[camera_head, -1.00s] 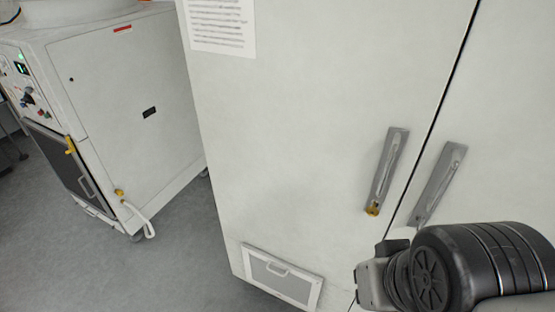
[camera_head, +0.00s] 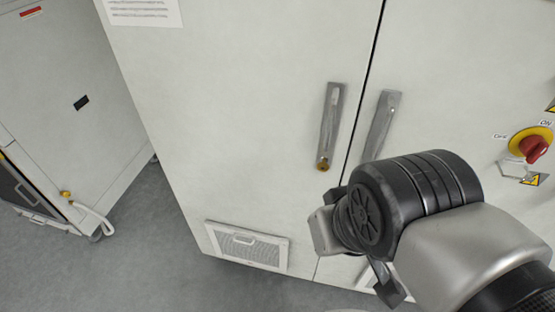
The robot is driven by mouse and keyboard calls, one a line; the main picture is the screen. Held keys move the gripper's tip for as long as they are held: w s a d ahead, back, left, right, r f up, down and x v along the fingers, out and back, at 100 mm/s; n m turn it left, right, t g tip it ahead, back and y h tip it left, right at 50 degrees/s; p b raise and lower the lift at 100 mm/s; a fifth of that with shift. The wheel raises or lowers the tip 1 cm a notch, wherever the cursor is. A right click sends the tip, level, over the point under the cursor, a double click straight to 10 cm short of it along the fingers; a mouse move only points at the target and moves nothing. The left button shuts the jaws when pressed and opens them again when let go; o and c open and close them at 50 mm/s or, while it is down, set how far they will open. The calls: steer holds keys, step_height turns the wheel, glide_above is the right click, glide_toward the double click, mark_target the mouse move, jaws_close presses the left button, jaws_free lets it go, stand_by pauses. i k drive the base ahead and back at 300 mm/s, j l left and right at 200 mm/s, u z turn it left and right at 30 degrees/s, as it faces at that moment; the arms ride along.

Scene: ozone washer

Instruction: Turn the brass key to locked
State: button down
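The small brass key (camera_head: 323,165) sits at the lower end of the left cabinet door's long metal handle (camera_head: 331,118). It is small in the picture, and its exact turn angle is hard to read. My gripper (camera_head: 386,282) is below and right of the key, in front of the cabinet doors. My wrist hides most of it; only dark parts show past its edges. Its fingertips are hidden, so I cannot tell whether it is open or shut. It appears apart from the key, and I see nothing held.
The right door has a matching handle (camera_head: 381,125), partly behind my wrist. A red rotary switch (camera_head: 534,148) on a yellow plate is at far right. A vent grille (camera_head: 247,245) is low on the left door. A washer unit (camera_head: 60,110) and open grey floor lie left.

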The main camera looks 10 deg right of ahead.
mark_target(323, 166)
steer(key=k+l+u, duration=0.1)
steer(key=l+u, duration=0.3)
steer(key=k+l+u, duration=0.2)
steer(key=u, duration=0.2)
steer(key=l, duration=0.1)
